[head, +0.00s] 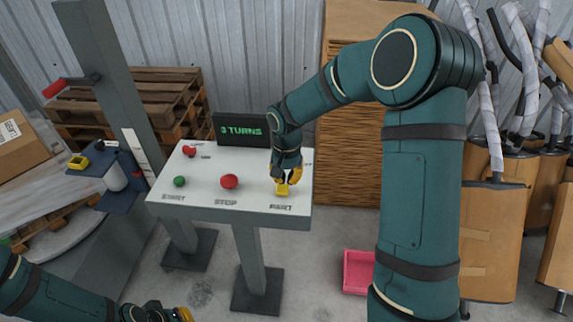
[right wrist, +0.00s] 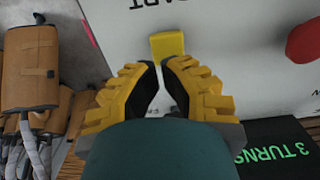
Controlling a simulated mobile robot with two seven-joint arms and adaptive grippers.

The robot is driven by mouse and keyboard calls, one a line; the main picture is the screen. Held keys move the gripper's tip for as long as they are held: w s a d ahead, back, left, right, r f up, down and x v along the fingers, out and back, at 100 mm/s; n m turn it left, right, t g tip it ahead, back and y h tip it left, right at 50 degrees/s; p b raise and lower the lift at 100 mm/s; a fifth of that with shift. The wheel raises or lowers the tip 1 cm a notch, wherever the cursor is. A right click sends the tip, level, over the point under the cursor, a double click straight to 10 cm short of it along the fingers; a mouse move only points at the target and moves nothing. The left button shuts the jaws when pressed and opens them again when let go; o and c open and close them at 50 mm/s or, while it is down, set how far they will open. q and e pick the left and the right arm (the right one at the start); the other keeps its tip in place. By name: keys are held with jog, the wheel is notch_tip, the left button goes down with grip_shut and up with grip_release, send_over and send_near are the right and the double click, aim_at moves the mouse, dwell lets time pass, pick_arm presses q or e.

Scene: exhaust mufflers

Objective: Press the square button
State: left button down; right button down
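The square button is a yellow block on the white panel top (head: 235,206), above the word that seems to read PART; I see the button (head: 282,190) at the panel's right front. It also shows in the right wrist view (right wrist: 167,45), just beyond my fingertips. My right gripper (head: 285,179) points down over the button. In the right wrist view its yellow fingers (right wrist: 159,67) are drawn together with only a narrow gap, holding nothing. Whether they touch the button is unclear. My left gripper (head: 172,313) is at the bottom edge, partly cut off; its fingers are unclear.
A red round button (head: 229,181) marked STOP and a green button (head: 179,182) marked START sit left of the square button. A red knob (head: 189,151) is farther back. A dark display (head: 241,130) reads 3 TURNS. A pink crate (head: 357,272) stands on the floor right of the panel.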

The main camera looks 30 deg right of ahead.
jog(key=shift+f, duration=1.05)
